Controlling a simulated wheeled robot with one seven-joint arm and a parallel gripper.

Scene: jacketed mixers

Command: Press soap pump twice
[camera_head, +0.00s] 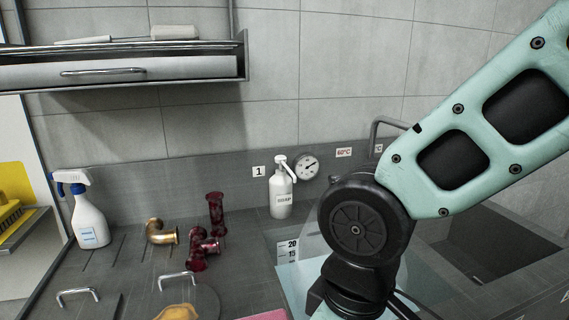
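A white soap bottle (281,199) with a pump head (281,160) and a label reading SOAP stands upright on the grey counter near the back wall, just left of my arm. The pump's nozzle points to the right. My arm comes in from the upper right and bends down at the middle of the picture. My gripper is not visible; the arm's lower part runs off the bottom edge. Nothing is seen touching the pump.
A spray bottle (88,214), a brass elbow (161,233) and dark red pipe fittings (203,245) stand left of the soap. A gauge (306,167) is on the back wall. A sink (490,243) lies right. A shelf (120,70) overhangs the upper left.

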